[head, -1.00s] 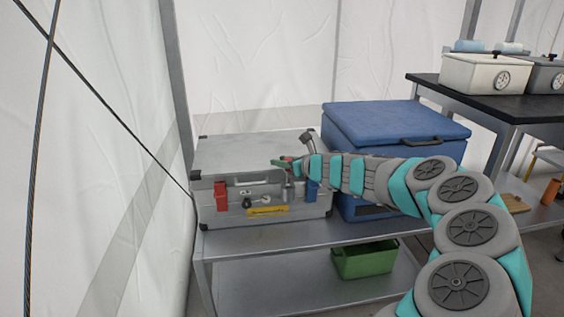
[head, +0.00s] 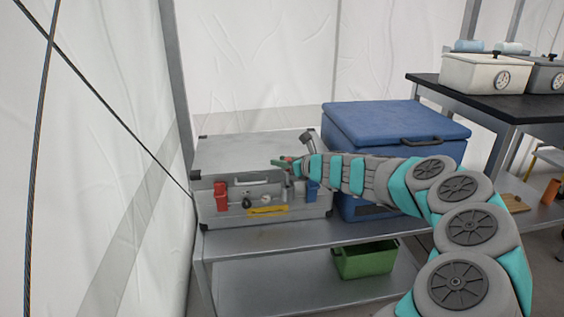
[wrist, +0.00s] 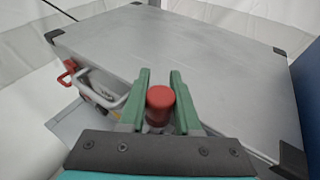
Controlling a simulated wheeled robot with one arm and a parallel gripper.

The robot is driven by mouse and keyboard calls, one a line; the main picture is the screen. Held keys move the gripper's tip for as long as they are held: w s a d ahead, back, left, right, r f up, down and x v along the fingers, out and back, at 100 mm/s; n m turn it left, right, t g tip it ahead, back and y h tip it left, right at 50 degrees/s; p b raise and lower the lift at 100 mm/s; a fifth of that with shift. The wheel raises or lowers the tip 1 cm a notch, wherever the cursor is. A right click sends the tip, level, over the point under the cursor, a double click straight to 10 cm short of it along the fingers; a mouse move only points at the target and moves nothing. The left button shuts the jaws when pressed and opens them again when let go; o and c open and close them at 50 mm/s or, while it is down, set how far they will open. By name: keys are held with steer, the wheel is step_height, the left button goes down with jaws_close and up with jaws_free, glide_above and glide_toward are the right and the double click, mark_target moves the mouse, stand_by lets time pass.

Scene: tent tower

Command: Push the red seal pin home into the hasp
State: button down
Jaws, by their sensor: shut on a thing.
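The red seal pin (wrist: 160,98) shows its round red head between the two green fingers of my gripper (wrist: 161,78) in the wrist view. My gripper is shut on it. In the head view my gripper (head: 282,162) is at the upper front edge of the grey metal case (head: 250,150), toward its right side. The pin's shaft and its tip are hidden in the wrist view. The hasp is hidden or too small to make out, so I cannot tell whether the pin touches it.
The case front has a red latch (head: 221,195), a blue latch (head: 313,190) and a carrying handle (wrist: 105,95). A blue cooler box (head: 400,130) stands close on the right, behind my arm. The metal shelf (head: 255,238) has a narrow free strip in front.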

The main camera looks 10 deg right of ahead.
steer(key=shift+f, duration=0.45)
steer(key=c, duration=0.5)
jaws_free()
steer(key=shift+b+v, duration=0.35)
steer(key=shift+v, duration=3.6)
